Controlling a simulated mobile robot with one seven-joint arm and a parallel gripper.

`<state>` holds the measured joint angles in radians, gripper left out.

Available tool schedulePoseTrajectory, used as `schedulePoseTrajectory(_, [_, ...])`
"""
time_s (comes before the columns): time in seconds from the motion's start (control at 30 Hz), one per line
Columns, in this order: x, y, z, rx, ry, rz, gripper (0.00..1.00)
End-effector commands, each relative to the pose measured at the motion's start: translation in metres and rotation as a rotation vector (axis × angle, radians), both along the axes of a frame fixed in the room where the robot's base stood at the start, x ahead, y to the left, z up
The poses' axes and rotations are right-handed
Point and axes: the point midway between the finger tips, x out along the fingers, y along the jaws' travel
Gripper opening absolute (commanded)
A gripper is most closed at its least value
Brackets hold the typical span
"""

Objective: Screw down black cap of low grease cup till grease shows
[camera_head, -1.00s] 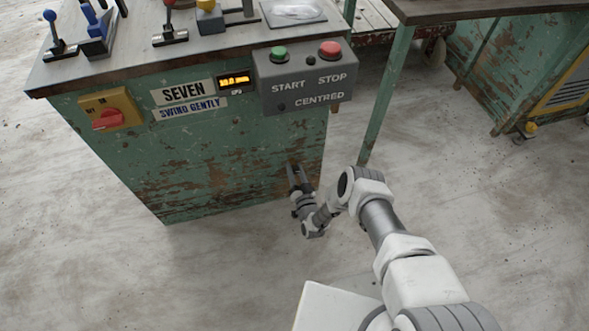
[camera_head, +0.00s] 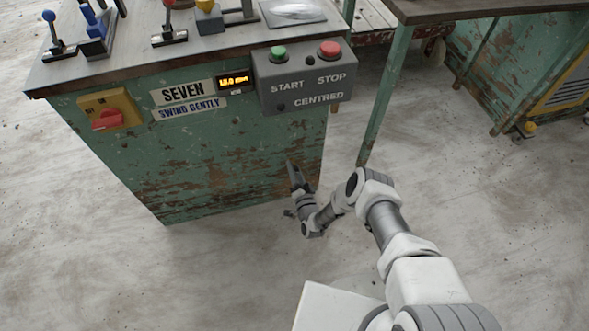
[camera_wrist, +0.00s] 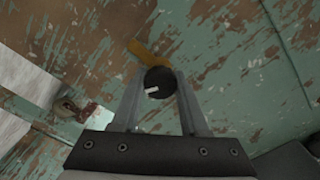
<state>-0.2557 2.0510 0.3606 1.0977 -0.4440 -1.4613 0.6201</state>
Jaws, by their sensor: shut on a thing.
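The black cap (camera_wrist: 159,84), round with a white mark on its face, sits low on the green, rust-worn cabinet side in the wrist view. A brass-coloured piece of the grease cup (camera_wrist: 142,52) shows behind it, slanting up left. My gripper (camera_wrist: 163,76) has one finger on each side of the cap and is shut on it. In the head view my gripper (camera_head: 293,174) reaches the lower right of the cabinet front; the cap and cup cannot be made out there. The underside of the cap is hidden.
A table leg (camera_head: 386,95) stands right of my gripper.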

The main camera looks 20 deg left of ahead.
Motion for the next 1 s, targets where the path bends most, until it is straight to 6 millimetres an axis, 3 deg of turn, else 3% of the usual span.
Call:
schedulePoseTrajectory(0.17, [-0.0009, 0.0006, -0.0010, -0.001, 0.002, 0.002, 0.00])
schedulePoseTrajectory(0.2, [-0.0009, 0.0006, -0.0010, -0.002, 0.002, 0.002, 0.47])
schedulePoseTrajectory(0.37, [-0.0007, 0.0005, -0.0006, -0.001, 0.001, 0.002, 0.74])
schedulePoseTrajectory(1.0, [0.0008, -0.0005, -0.0001, -0.001, -0.001, 0.000, 0.74])
